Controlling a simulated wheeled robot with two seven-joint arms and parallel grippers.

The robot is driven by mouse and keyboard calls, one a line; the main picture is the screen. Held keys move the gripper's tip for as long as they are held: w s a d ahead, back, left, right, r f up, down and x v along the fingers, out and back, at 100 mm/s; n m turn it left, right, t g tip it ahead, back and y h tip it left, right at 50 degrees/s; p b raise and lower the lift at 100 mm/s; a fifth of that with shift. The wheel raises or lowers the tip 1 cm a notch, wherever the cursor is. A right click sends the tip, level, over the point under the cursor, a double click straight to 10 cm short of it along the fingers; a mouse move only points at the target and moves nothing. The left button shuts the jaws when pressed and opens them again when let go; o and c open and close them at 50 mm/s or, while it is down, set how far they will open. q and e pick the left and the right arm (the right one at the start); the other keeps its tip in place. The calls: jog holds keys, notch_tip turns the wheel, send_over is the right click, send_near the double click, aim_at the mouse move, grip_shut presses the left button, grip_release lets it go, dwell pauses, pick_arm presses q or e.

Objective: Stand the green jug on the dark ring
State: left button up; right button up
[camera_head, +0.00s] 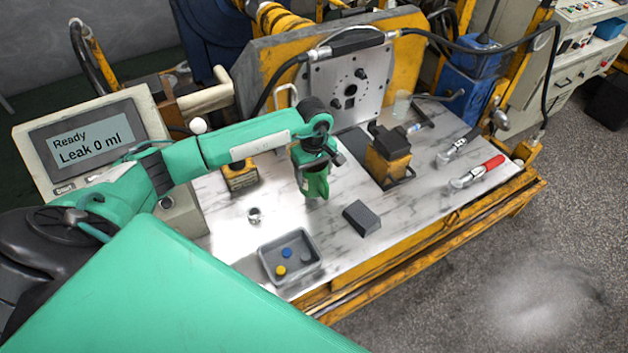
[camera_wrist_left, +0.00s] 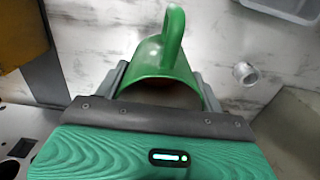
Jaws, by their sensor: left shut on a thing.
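The green jug (camera_head: 317,186) is held below my left gripper (camera_head: 316,166), over the middle of the marble-patterned bench top. In the left wrist view the jug (camera_wrist_left: 167,62) sits between the grey fingers of my left gripper (camera_wrist_left: 160,88), its handle pointing away from the palm. The jug looks roughly upright; I cannot tell whether its base touches the bench. I cannot make out a dark ring for certain. A small silvery ring-shaped part (camera_head: 254,215) stands left of the jug, and it also shows in the left wrist view (camera_wrist_left: 245,74). My right gripper is not in view.
A grey tray (camera_head: 267,263) with coloured caps lies at the front. A dark block (camera_head: 361,218) sits to the right of the jug. A yellow-black unit (camera_head: 389,158) and a red-handled tool (camera_head: 477,172) stand further right. A monitor (camera_head: 90,140) is at left.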

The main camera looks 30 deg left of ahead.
aim_at(314, 183)
pick_arm(q)
jog(key=shift+f, duration=2.25)
jog(key=shift+f, duration=0.15)
